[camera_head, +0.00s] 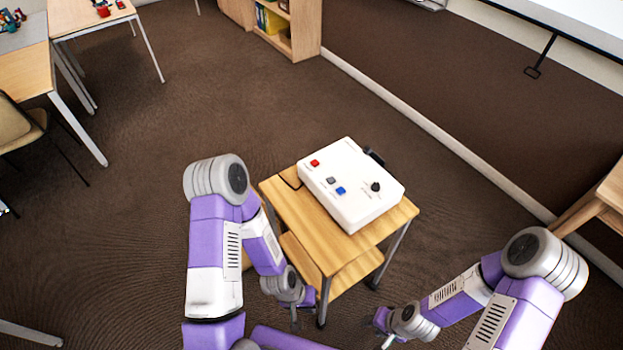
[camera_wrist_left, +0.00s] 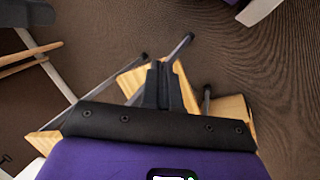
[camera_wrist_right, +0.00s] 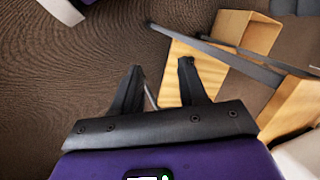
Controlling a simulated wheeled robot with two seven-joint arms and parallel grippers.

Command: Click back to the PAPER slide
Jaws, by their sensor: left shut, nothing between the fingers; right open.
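A white control box (camera_head: 352,190) sits on a small wooden table (camera_head: 398,222). On its top are a red button (camera_head: 315,163), a grey button (camera_head: 331,180), a blue button (camera_head: 340,190) and a black knob (camera_head: 375,187). The labels are too small to read. My left gripper (camera_head: 295,320) is low at the table's front edge, below the box; its fingers are together and empty in the left wrist view (camera_wrist_left: 164,85). My right gripper (camera_head: 384,341) is right of the table's front leg, apart from the box. Its fingers are spread and empty in the right wrist view (camera_wrist_right: 158,80).
A white screen (camera_head: 585,22) with a hanging pull handle (camera_head: 532,72) is cut off at the top right; no slide shows. A wooden shelf (camera_head: 306,30) stands at the back. Desks (camera_head: 92,14) are at the left, another table (camera_head: 612,188) at the right. Open floor lies between.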

